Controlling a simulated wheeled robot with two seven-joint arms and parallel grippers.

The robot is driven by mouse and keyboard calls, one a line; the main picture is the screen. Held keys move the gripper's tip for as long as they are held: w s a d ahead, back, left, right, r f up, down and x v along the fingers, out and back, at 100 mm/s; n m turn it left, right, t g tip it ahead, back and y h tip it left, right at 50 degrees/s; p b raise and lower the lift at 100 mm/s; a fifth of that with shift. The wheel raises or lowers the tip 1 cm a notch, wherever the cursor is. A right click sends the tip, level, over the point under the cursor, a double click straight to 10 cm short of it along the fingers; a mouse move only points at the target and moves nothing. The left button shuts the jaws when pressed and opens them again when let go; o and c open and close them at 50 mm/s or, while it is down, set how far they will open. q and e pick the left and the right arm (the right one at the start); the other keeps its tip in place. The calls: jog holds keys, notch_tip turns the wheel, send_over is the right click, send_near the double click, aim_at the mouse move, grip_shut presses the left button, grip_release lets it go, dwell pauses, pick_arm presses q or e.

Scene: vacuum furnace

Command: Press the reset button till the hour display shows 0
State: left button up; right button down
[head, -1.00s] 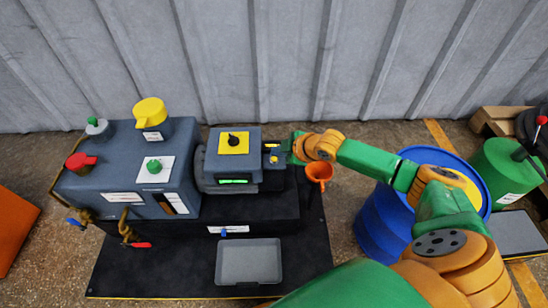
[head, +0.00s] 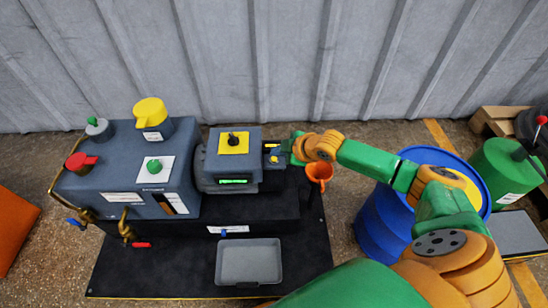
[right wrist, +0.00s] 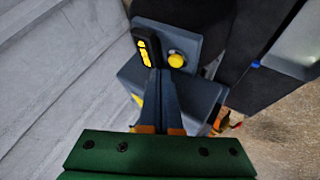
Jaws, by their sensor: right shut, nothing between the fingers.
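The hour display (right wrist: 145,48), a black window with yellow marks, sits on a small grey panel in the right wrist view. I cannot read its number. A round yellow button (right wrist: 176,60), likely the reset button, is beside it on the same panel. In the head view, the display (head: 271,145) and yellow button (head: 275,159) are on the small unit right of the grey box. My right gripper (right wrist: 158,72) is shut and empty. Its tips are at the panel, close to the display and button; I cannot tell whether they touch. It also shows in the head view (head: 289,150). My left gripper is out of view.
The grey furnace body (head: 100,165) with coloured knobs and valves stands at left. A grey tray (head: 248,262) lies in front. A blue barrel (head: 374,228) stands at right, beneath my arm. The corrugated wall is behind.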

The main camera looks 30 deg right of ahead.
jog(key=shift+f, duration=0.4)
jog(key=shift+f, duration=0.35)
dwell(0.7)
jog(key=shift+r+p, duration=0.75)
notch_tip(320, 180, up, 5)
jog(key=p, duration=0.5)
